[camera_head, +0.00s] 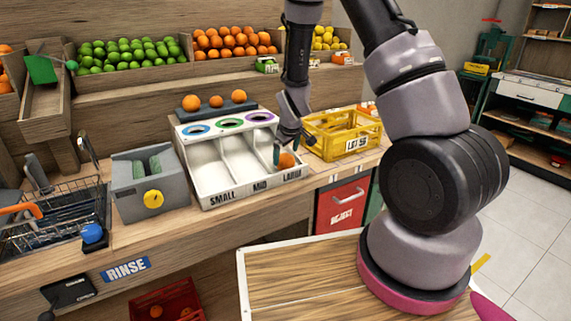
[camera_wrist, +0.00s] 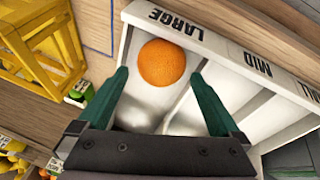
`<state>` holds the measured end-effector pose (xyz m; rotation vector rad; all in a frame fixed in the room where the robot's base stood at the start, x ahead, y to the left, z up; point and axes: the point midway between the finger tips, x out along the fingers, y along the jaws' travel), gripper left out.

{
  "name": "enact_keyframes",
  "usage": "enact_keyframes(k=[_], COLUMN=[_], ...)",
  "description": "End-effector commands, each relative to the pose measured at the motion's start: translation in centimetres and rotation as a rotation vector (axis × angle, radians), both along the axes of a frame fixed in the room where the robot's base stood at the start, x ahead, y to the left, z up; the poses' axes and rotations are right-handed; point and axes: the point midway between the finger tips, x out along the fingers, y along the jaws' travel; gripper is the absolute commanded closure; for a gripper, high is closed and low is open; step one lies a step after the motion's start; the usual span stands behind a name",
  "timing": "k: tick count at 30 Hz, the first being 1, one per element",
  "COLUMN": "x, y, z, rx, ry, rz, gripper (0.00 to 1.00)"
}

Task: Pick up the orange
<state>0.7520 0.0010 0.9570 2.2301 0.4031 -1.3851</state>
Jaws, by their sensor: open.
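An orange (camera_head: 286,160) lies in the LARGE compartment of the white sorter (camera_head: 231,193), at its front end near the label. It also shows in the wrist view (camera_wrist: 161,62), beside the LARGE wall. My gripper (camera_head: 283,147) is over that compartment, pointing down. In the wrist view my gripper (camera_wrist: 163,85) is open, with one green finger on each side of the orange's near edge. The fingers look apart from the orange, and nothing is held. Three more oranges (camera_head: 216,101) sit on top of the sorter, behind its ringed holes.
A yellow crate (camera_head: 342,133) stands just right of the sorter. A grey box with a yellow knob (camera_head: 150,186) and a wire basket (camera_head: 62,222) stand to the left. Low divider walls separate SMALL, MID and LARGE. Fruit bins line the back shelf.

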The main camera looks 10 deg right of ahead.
Motion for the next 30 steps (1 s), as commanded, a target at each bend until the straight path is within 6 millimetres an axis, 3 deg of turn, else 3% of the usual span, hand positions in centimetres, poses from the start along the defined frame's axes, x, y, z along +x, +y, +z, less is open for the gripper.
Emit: enact_keyframes(k=[9,18,24,25,26,30], x=[1.6,1.8,1.8,1.8,1.8,1.8], y=[0.0,0.0,0.0,0.0,0.0,0.0], z=[-4.1,-4.4,-4.4,-4.4,-4.4,-4.4], rx=[-0.001,0.0,0.0,0.0,0.0,0.0], ry=[0.002,0.001,0.001,0.0,0.0,0.0], rz=[-0.001,-0.001,-0.001,-0.001,-0.001,-0.001], gripper=[0.0,0.0,0.77,0.78,0.88,0.88])
